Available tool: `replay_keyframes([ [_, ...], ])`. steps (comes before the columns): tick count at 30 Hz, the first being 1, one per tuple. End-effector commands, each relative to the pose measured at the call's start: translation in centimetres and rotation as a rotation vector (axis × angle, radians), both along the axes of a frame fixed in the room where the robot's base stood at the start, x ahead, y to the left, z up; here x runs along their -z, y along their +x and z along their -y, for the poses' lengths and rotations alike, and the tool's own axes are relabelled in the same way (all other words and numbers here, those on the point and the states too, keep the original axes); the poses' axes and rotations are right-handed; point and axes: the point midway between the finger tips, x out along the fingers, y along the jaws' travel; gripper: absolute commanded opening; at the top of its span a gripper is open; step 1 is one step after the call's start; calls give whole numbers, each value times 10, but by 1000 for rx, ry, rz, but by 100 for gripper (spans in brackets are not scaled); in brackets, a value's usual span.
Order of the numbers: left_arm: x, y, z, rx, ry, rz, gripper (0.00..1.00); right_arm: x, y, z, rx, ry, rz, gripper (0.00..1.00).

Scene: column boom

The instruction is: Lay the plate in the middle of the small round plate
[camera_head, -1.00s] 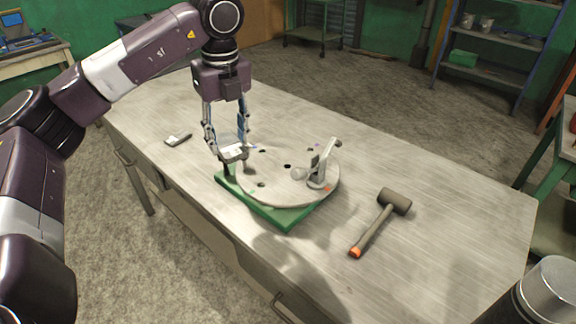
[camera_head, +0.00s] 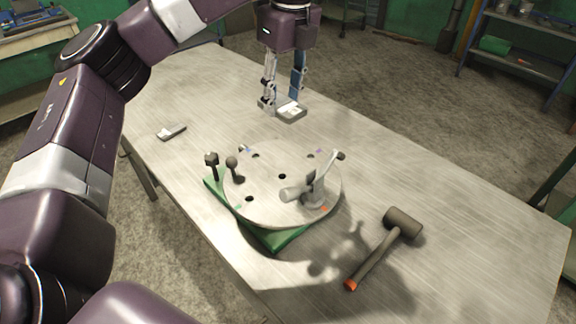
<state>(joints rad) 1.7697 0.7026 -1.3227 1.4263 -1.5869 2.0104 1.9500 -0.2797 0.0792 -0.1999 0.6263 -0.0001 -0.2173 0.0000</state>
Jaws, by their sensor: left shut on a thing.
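My left gripper (camera_head: 283,102) points down at the back of the bench and is shut on a small grey metal plate (camera_head: 291,112). In the picture, the plate shows beyond the far edge of the small round plate (camera_head: 265,207) and appears raised, though its height is hard to judge. The round plate is pale grey with several dark holes and lies on a green base (camera_head: 213,187). Its middle is uncovered. My right gripper is not in view.
A grey lever clamp (camera_head: 314,190) stands on the round plate's right side. Dark knobs (camera_head: 212,160) stand at its left edge. A mallet (camera_head: 403,223) lies to the right. Another small metal piece (camera_head: 171,132) lies at the left. The far right bench top is clear.

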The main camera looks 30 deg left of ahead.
Motion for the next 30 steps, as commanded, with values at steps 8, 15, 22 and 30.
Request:
replay_keyframes([
  [8, 57, -1, 0, 2, -1, -5, 0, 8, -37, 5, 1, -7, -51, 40],
  [15, 111, -2, -1, 0, 1, -3, 0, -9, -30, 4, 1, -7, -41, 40],
  [22, 146, 0, 0, -1, 0, 1, 0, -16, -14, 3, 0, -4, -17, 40],
  [30, 174, -1, -1, -1, 1, -2, 0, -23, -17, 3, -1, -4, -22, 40],
])
